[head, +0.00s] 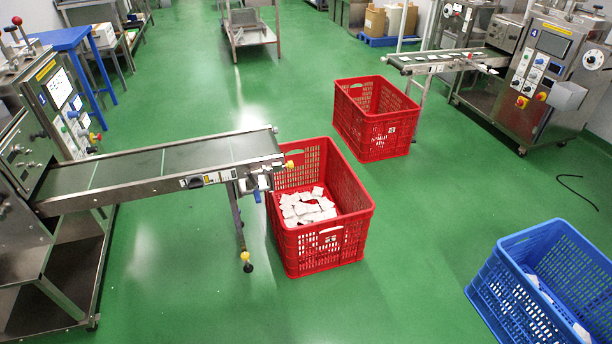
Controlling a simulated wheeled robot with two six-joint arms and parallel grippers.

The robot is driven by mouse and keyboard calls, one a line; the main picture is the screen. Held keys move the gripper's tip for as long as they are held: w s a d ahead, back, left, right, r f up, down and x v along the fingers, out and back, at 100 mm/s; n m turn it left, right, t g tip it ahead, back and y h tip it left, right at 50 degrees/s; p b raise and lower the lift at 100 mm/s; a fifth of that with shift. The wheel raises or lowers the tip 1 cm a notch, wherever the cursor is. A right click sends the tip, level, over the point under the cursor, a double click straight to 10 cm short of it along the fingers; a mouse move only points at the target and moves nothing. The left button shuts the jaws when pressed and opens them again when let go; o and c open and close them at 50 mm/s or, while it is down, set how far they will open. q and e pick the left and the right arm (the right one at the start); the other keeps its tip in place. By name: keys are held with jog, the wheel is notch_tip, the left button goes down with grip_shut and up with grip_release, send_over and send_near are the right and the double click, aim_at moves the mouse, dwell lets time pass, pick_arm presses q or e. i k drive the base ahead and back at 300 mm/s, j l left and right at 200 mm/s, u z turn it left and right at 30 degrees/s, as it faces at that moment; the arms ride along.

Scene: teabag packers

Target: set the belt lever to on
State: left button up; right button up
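The near conveyor belt (150,168) runs from the left-hand machine (50,110) toward the middle. A small black control (195,182) sits on a label plate on its front side rail, near its right end; it may be the belt lever, but it is too small to read its setting. At that end are also a blue handle (257,196) and a yellow knob (290,164). A leg with a yellow and black end (246,260) hangs below. Neither of my grippers shows.
A red crate (318,240) with white teabag packets (306,208) stands under the belt's end. Another red crate (377,118) stands behind it, by a second machine (545,75). A blue crate (515,300) is at lower right. Green floor between is clear, except a black cable (578,188).

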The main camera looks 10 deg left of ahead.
aim_at(255, 186)
jog(key=i+j+z, duration=0.15)
jog(key=j+z, duration=0.2)
jog(key=z, duration=0.15)
jog(key=i+j+z, duration=0.1)
jog(key=j+z, duration=0.7)
jog(key=z, duration=0.15)
jog(key=j+z, duration=0.45)
